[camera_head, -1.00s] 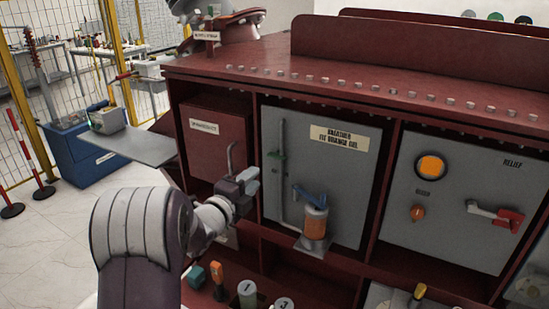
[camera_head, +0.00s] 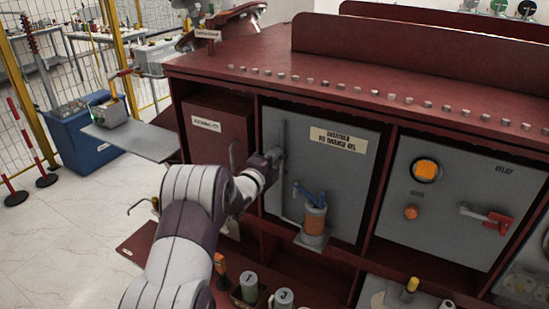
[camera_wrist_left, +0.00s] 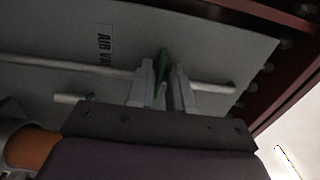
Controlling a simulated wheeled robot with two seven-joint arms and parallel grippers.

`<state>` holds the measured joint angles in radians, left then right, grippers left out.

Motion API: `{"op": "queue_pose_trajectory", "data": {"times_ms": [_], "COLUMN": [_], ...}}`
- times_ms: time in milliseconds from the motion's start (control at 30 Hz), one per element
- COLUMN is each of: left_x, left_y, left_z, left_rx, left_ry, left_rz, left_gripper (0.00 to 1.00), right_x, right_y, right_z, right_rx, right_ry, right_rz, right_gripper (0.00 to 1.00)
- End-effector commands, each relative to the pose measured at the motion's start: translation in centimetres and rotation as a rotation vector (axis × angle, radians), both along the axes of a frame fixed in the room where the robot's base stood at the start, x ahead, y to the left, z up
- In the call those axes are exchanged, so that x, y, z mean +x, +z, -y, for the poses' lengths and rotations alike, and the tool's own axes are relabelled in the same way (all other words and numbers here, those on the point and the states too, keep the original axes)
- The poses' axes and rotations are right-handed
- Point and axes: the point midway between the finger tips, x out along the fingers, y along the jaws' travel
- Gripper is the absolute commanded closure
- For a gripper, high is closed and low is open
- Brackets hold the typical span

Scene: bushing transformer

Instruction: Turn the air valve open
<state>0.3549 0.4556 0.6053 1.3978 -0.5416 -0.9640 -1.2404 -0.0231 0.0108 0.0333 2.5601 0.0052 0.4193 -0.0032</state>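The air valve's green handle (camera_wrist_left: 162,68) shows in the left wrist view, in front of a grey panel with a partly hidden "AIR VA" label (camera_wrist_left: 105,44) and along a thin pipe (camera_wrist_left: 75,64). My left gripper (camera_wrist_left: 162,88) has one finger on each side of the handle, with a narrow gap between them; I cannot tell whether both fingers press on it. In the head view my left gripper (camera_head: 272,158) is at the left part of the grey breather panel (camera_head: 345,175) and hides the handle. My right gripper is not in view.
An orange breather cup (camera_head: 314,222) with a blue top stands just right of my left gripper. Further right, a relief panel (camera_head: 450,165) carries a red-ended lever (camera_head: 497,222). Red frame shelves (camera_head: 380,130) surround the panels. Numbered cylinders (camera_head: 249,286) stand below.

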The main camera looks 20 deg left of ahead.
Motion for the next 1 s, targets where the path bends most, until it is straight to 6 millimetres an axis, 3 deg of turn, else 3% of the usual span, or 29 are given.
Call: {"op": "queue_pose_trajectory", "data": {"times_ms": [467,1000], "left_x": [-0.1,-0.1], "left_y": [-0.5,-0.6], "left_z": [0.0,0.1], "left_rx": [-0.064,-0.516], "left_ry": [-0.001,-0.001], "left_rz": [-0.008,-0.048], "left_gripper": [1.0,1.0], "right_x": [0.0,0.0], "right_y": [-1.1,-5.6], "right_z": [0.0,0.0], "right_rx": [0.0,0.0], "right_ry": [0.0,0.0], "right_rz": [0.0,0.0], "right_gripper": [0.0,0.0]}}
